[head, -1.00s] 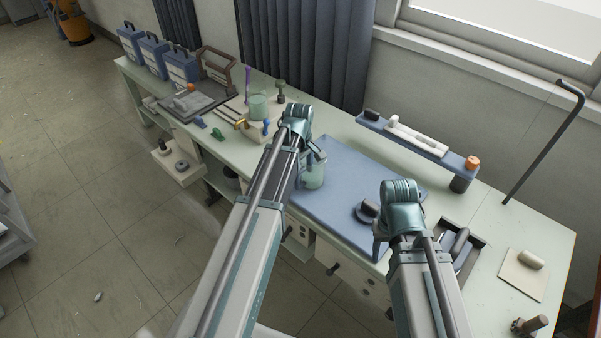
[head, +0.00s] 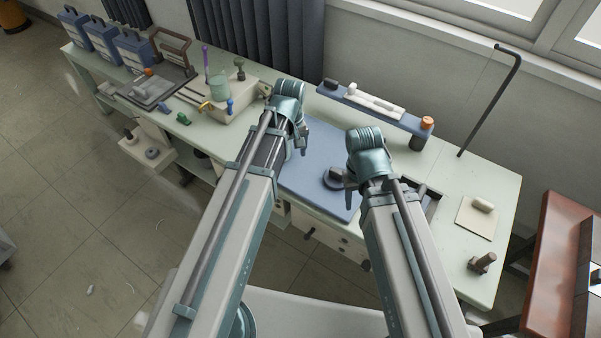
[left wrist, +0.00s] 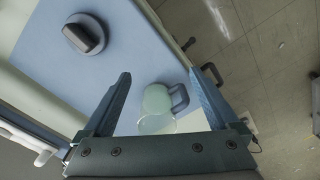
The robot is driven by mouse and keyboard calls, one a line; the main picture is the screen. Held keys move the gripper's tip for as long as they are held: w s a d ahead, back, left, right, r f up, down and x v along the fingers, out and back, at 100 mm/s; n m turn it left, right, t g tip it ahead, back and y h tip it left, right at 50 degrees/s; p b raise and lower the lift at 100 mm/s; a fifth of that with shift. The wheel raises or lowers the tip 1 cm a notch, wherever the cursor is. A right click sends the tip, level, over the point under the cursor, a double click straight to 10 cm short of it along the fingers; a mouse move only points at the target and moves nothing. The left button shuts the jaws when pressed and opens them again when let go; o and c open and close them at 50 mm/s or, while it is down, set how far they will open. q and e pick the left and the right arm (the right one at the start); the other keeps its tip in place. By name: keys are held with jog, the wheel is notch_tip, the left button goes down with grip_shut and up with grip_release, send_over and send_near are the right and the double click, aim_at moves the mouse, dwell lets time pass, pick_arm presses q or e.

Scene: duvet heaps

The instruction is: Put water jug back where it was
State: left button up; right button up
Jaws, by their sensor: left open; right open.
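The water jug (left wrist: 155,102) is pale green and see-through, with a blue-grey handle on one side. In the left wrist view it is near the edge of the blue mat (left wrist: 150,50), between the fingers of my left gripper (left wrist: 160,78). The fingers are open, and I cannot tell whether either touches the jug. In the head view my left gripper (head: 296,148) is over the mat's left part, and the jug is hidden behind it. My right gripper (head: 350,188) is open at the mat's right side, its fingers mostly hidden.
A dark round knobbed object (head: 334,177) sits on the mat near my right gripper. A rack with a green beaker (head: 218,86) stands to the left, and blue boxes (head: 104,40) are farther left. A raised blue shelf (head: 376,108) lies behind the mat. A bent black rod (head: 490,98) rises at right.

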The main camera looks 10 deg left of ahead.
pick_arm(q)
jog(key=s+d+m, duration=0.9)
jog(key=s+m, duration=0.1)
jog(key=s, duration=0.2)
jog(key=shift+m+y, duration=0.4)
jog(key=shift+a+r, duration=0.1)
